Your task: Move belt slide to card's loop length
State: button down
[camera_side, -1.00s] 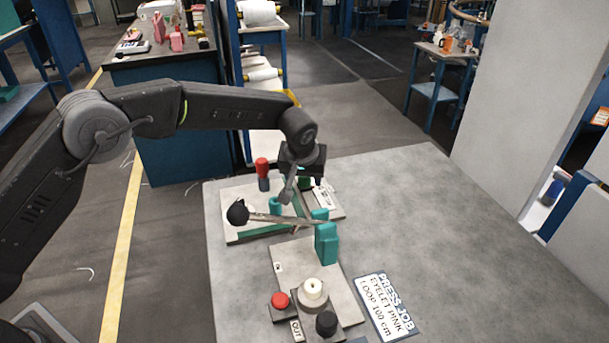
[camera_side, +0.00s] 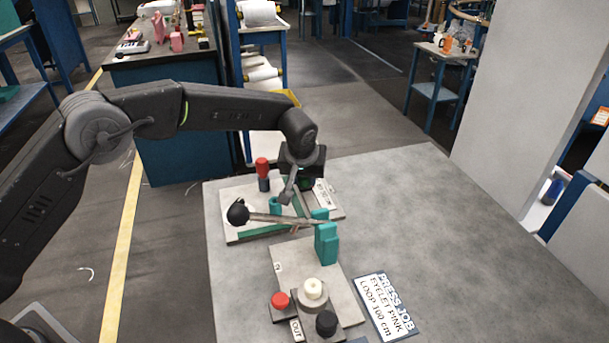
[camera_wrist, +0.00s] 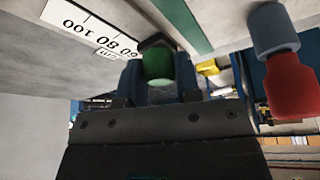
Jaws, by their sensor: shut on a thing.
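The job card (camera_side: 386,305) lies on the table and reads "PRESS JOB, EYELET PINK, LOOP 100 cm". My gripper (camera_side: 303,179) is low over the far board, beside the white scale (camera_side: 323,195). In the wrist view my gripper (camera_wrist: 158,88) is shut on the green slide knob (camera_wrist: 158,66), with a dark finger on each side. The scale (camera_wrist: 95,32) there shows upside-down marks 60, 80 and 100. The knob is near the 60 end, away from 100. A small lettered tag (camera_wrist: 106,53) sits at the scale's edge. The slide's underside is hidden.
A red-topped post (camera_side: 262,170) stands left of my gripper. The press plate with red button (camera_side: 280,300) and black knob (camera_side: 326,322) is in front. The table's right side is clear.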

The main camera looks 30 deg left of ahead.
aim_at(314, 201)
dwell(0.3)
jog(key=s+d, duration=0.4)
jog(key=shift+s+d+f, duration=0.1)
jog(key=shift+s+d, duration=0.05)
jog(key=shift+d, duration=0.05)
jog(key=c, duration=0.8)
grip_release()
jog(key=shift+r, duration=0.45)
jog(key=r, duration=0.2)
jog(key=a+r, duration=0.1)
jog(key=r, duration=0.1)
jog(key=shift+a, duration=0.15)
jog(key=s+a+r, duration=0.1)
jog(key=a+r, duration=0.5)
jog(key=a, duration=0.4)
jog(key=shift+s+a, duration=0.2)
jog(key=shift+s, duration=0.05)
